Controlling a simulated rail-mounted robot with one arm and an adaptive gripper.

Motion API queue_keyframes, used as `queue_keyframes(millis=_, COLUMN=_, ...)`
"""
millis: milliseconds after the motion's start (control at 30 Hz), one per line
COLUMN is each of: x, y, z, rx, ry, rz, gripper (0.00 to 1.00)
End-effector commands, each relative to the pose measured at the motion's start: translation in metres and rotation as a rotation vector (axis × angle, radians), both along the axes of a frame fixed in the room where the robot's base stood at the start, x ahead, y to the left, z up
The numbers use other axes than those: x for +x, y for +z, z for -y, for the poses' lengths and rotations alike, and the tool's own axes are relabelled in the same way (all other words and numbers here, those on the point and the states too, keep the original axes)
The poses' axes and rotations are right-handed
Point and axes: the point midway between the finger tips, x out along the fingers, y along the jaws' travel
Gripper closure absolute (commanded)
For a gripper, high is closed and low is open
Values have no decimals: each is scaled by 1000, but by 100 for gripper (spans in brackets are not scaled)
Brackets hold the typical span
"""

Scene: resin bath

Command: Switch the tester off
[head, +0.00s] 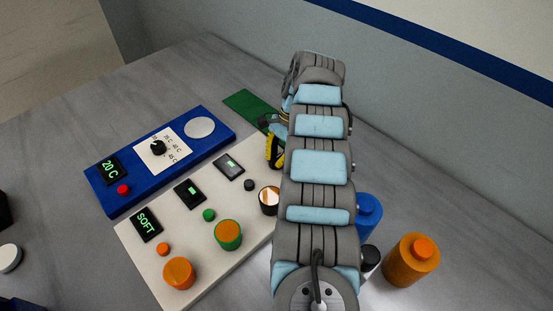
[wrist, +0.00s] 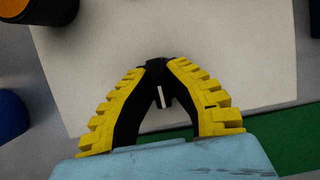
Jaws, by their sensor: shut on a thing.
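The white panel (head: 150,262) lies on the bench, with a display reading SOFT (head: 146,224) and two smaller lit displays; I take it to be the tester. In the wrist view my gripper (wrist: 160,70) has its yellow-backed fingers closed around a small black knob with a white line (wrist: 163,97), above the white panel (wrist: 235,60). In the head view the yellow fingers (head: 274,150) are at the panel's far right end, partly behind my arm. The knob is hidden there, and any markings around it are not visible.
A blue unit (head: 115,200) with a 20 C display and a dial lies beside the white panel. A green board (head: 245,106) is behind it. Orange (head: 405,268) and blue (head: 368,220) jars stand right of my arm. Several capped samples sit on the white panel.

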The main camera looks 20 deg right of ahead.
Motion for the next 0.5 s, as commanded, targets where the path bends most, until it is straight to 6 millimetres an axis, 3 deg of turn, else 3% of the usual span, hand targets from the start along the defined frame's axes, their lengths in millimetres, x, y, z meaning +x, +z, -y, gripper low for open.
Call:
queue_keyframes(millis=167, x=0, y=-1, z=0, rx=0, ry=0, rz=-1, gripper=100)
queue_keyframes(millis=200, x=0, y=-1, z=0, rx=0, ry=0, rz=-1, gripper=82)
queue_keyframes(millis=300, x=0, y=-1, z=0, rx=1, ry=0, rz=-1, gripper=59)
queue_keyframes(millis=500, x=0, y=-1, z=0, rx=0, ry=0, rz=-1, gripper=59)
